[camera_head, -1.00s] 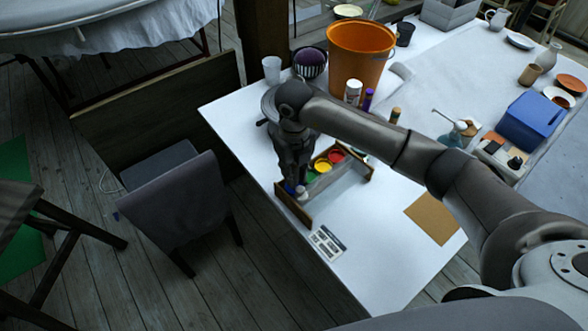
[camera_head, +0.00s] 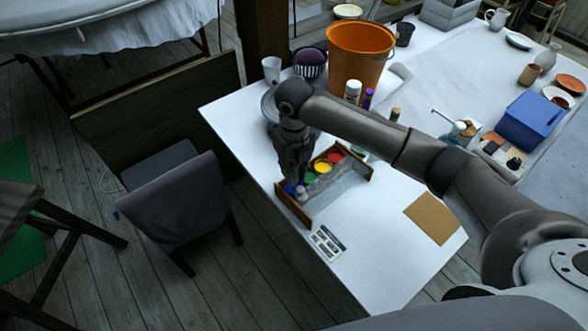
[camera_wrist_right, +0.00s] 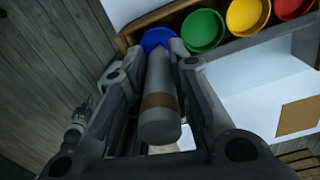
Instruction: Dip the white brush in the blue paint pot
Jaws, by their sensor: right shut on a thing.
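My right gripper (camera_head: 297,183) is shut on the white brush (camera_wrist_right: 160,105), a pale cylinder with a brown band. In the right wrist view the brush lies between the fingers (camera_wrist_right: 163,72), its far end overlapping the blue paint pot (camera_wrist_right: 152,37). I cannot tell whether its tip is inside the paint. In the head view the blue paint pot (camera_head: 289,189) shows at the left end of the wooden paint box, just under the gripper, partly hidden. A pale rounded end of the brush (camera_head: 301,190) shows beside it. My left gripper is not in view.
Green (camera_wrist_right: 203,29), yellow (camera_wrist_right: 246,14) and red pots stand in a row beside the blue one. The wooden box wall (camera_head: 294,206) is close to the gripper. An orange bucket (camera_head: 357,65) stands behind the arm. The table's front is mostly clear.

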